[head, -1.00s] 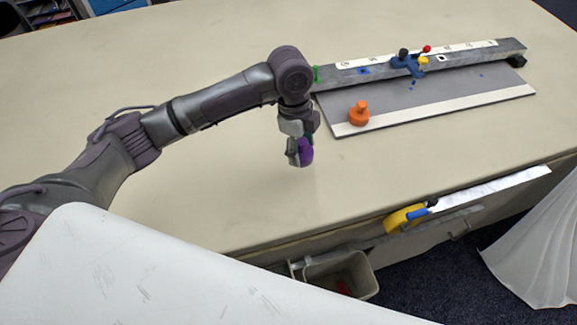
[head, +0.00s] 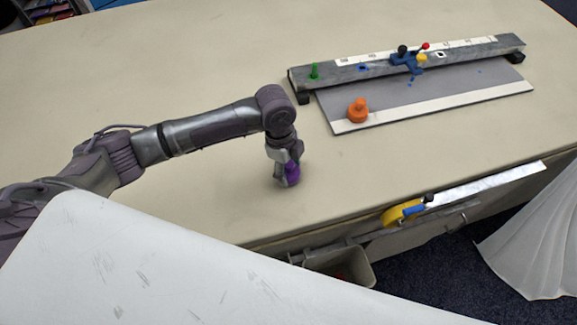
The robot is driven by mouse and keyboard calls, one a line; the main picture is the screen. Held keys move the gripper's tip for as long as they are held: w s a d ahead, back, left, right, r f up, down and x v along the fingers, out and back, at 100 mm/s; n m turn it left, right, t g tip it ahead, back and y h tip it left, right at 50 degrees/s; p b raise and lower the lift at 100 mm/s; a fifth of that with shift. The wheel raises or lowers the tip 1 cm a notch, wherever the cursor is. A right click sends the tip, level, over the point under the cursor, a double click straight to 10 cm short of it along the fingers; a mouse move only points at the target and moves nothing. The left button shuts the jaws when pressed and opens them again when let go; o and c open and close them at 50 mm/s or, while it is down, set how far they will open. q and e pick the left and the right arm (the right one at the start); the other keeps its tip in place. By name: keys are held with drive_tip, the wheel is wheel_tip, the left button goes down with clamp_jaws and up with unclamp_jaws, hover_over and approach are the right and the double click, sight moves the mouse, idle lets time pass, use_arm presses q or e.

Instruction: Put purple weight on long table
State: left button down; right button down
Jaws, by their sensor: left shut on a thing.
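The purple weight (head: 292,173) is in my left gripper (head: 283,178), low over the long table (head: 200,70). The gripper points down and is shut on the weight, which is partly hidden by the fingers. The weight's bottom is at or very near the tabletop; I cannot tell whether it touches. My right gripper is not in view.
A grey board (head: 430,98) with a metal rail (head: 350,73) lies at the back right. An orange weight (head: 357,111) stands on its left part. The tabletop around the gripper is clear.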

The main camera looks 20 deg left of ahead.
use_arm(q)
drive_tip(key=shift+c, duration=1.4)
unclamp_jaws()
wheel_tip(320, 180, up, 12)
drive_tip(key=a+b, duration=0.1)
drive_tip(key=b, duration=0.1)
drive_tip(key=shift+w+a, duration=0.2)
drive_tip(key=shift+a, duration=0.2)
